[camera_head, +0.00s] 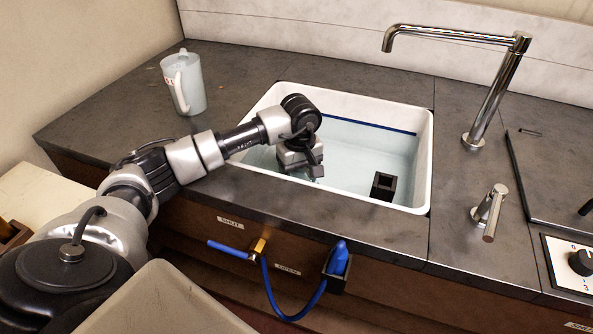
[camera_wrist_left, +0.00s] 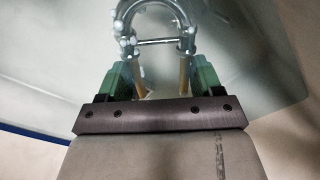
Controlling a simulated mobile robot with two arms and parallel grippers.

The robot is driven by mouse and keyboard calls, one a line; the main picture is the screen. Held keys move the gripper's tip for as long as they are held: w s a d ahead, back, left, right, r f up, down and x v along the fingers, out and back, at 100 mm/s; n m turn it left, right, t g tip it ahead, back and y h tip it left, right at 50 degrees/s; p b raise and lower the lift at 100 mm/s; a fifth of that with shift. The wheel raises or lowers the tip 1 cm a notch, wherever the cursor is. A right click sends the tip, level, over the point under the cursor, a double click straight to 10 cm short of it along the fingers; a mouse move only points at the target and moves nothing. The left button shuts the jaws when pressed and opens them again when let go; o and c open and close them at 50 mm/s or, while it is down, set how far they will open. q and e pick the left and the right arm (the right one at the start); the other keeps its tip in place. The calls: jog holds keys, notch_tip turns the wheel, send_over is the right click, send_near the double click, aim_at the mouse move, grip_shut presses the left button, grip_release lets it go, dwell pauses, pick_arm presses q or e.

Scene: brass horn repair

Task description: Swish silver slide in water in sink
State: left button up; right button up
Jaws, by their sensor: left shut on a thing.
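The silver slide (camera_wrist_left: 153,42) shows in the left wrist view as a bright U-shaped tube with a cross brace and two brass-coloured legs. My left gripper (camera_wrist_left: 162,82) is shut on it, its green fingers on either side of the legs. In the head view my left gripper (camera_head: 302,168) points down inside the white sink (camera_head: 424,160), at its left part. The sink holds pale, clear water (camera_head: 350,150). The slide is mostly hidden behind the gripper there, and I cannot tell how deep it sits. My right gripper is not in view.
A small black open box (camera_head: 383,186) stands at the sink's front right. A tall chrome faucet (camera_head: 490,95) and a tap handle (camera_head: 490,212) are right of the sink. A white pitcher (camera_head: 185,82) stands at the back left. A blue hose (camera_head: 290,312) hangs in front.

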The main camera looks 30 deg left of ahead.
pick_arm(q)
jog(key=shift+w+d, duration=0.25)
jog(key=shift+d, duration=0.8)
jog(key=shift+a, duration=0.1)
jog(key=shift+s+a, duration=0.2)
jog(key=shift+a, duration=0.5)
jog(key=shift+s+a, duration=0.15)
jog(key=shift+a, duration=0.55)
jog(key=shift+d, duration=0.15)
jog(key=shift+w+d, duration=0.2)
jog(key=shift+d, duration=0.5)
jog(key=shift+w+d, duration=0.15)
jog(key=shift+d, duration=0.5)
jog(key=shift+a+b, duration=0.15)
jog(key=shift+b, duration=0.15)
jog(key=shift+s+a, duration=0.2)
jog(key=shift+a, duration=0.5)
jog(key=shift+s+a, duration=0.15)
jog(key=shift+a, duration=0.5)
